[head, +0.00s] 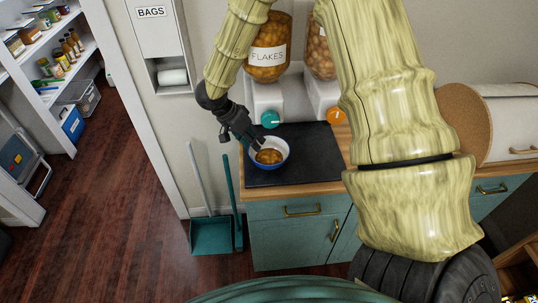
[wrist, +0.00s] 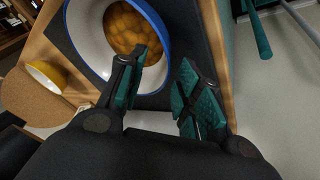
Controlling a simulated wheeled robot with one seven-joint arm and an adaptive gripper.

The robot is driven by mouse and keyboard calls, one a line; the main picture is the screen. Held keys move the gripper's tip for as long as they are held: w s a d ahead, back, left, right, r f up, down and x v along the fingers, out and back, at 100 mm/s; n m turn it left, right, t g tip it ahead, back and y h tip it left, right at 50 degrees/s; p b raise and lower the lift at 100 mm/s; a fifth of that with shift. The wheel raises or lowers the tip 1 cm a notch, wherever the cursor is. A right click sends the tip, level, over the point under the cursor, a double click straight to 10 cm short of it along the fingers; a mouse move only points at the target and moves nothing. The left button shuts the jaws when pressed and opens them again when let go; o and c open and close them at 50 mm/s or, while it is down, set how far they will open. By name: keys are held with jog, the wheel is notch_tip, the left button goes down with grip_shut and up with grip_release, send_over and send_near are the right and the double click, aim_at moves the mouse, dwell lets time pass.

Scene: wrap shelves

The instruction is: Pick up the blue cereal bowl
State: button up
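The blue cereal bowl (head: 284,160) is blue outside and white inside, with golden cereal in it. It stands upright on a dark mat (head: 318,160) on the counter, below the flakes dispenser. My gripper (head: 255,144) reaches down at the bowl's left side in the head view. In the wrist view the bowl (wrist: 88,32) is at the top, and my open gripper (wrist: 158,74) has one finger over the bowl's inside and the other outside the rim. A gap shows between the fingers. Whether either finger touches the bowl cannot be told.
A FLAKES dispenser (head: 267,58) and a second dispenser (head: 318,55) stand behind the bowl. A teal dustpan (head: 211,235) is on the floor left of the counter. A yellow bowl (wrist: 47,76) shows in the wrist view. Floor at the left is clear.

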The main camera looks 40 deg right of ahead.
aim_at(269, 156)
jog(key=shift+x, duration=1.4)
grip_shut()
jog(key=shift+r, duration=0.1)
